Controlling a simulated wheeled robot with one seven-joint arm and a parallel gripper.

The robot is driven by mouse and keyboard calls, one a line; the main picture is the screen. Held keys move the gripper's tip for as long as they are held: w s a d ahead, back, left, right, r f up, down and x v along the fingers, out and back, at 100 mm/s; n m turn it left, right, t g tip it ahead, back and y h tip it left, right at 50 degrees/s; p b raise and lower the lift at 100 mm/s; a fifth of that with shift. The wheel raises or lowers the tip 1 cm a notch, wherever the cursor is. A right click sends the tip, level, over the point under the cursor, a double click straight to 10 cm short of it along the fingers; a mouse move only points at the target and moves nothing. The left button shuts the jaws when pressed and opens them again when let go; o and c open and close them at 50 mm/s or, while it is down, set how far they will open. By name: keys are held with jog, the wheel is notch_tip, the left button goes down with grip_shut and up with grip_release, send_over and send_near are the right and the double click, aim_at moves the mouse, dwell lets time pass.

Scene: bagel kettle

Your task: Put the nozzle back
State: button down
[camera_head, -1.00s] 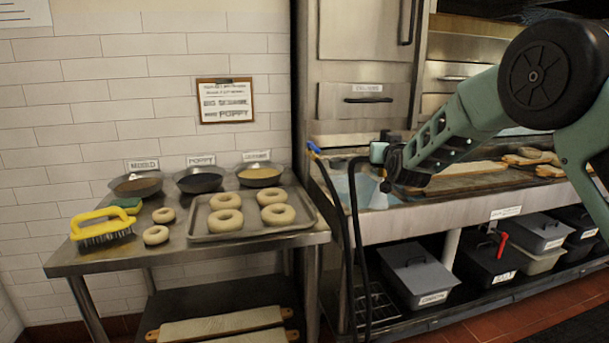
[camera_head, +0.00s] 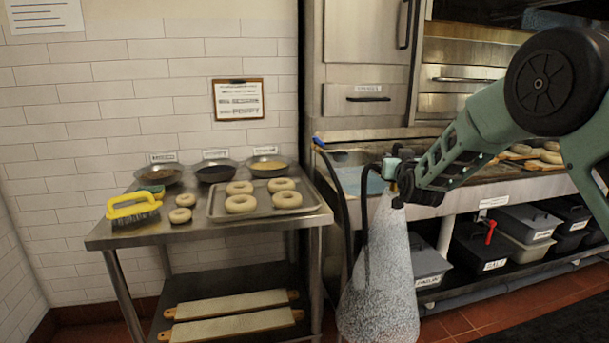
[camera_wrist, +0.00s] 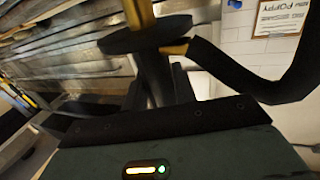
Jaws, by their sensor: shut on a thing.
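My gripper (camera_head: 403,184) is shut on the spray nozzle, which has a brass-coloured part (camera_head: 396,203). It is held in front of the sink counter's left end. A wide white cone of spray (camera_head: 380,285) falls from the nozzle toward the floor. In the wrist view, the yellow nozzle (camera_wrist: 140,14) passes through a dark round collar at the jaws. A black hose (camera_wrist: 252,82) bends off to the right. In the head view, black hose (camera_head: 343,195) hangs at the counter's left end, near a blue-tipped fitting (camera_head: 318,142). I cannot make out the nozzle's holder.
A steel table (camera_head: 150,237) on the left bears a tray (camera_head: 262,212) of bagels, several bowls and a yellow brush (camera_head: 133,208). Lidded bins (camera_head: 480,247) stand under the counter (camera_head: 460,208) at right. Oven doors (camera_head: 365,50) rise behind.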

jog(key=s+d+f+p, duration=0.2)
jog(key=s+f, duration=0.3)
jog(key=s, duration=0.5)
jog(key=s+d+f+y+p, duration=0.1)
jog(key=s+d+f+p, duration=0.2)
jog(key=s, duration=0.6)
notch_tip(320, 180, down, 4)
jog(key=shift+s+d+r, duration=0.25)
jog(key=shift+s+d, duration=0.1)
jog(key=shift+d, duration=0.85)
